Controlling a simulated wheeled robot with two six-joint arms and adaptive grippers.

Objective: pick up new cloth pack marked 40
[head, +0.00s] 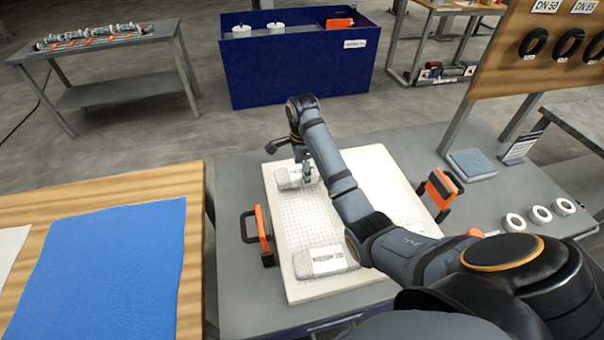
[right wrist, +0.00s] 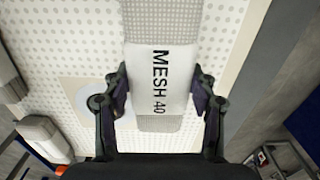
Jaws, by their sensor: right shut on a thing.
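The cloth pack marked 40 is a grey roll with a white band reading "MESH 40" (right wrist: 160,80). In the head view this pack (head: 287,178) lies at the far left part of a white perforated plate (head: 298,215). My right gripper (right wrist: 160,92) is shut on the pack, one finger on each side of the white band; it also shows in the head view (head: 305,172). I cannot tell whether the pack is lifted off the plate. A second grey pack with a white label (head: 326,261) lies at the plate's near end. My left gripper is not in view.
Orange-and-black handles stand left (head: 263,235) and right (head: 439,190) of the plate. White rings (head: 539,214) and a blue-grey pad (head: 471,164) lie on the right of the bench. A blue cloth (head: 105,265) covers the wooden table at left. A blue bin (head: 290,75) stands behind.

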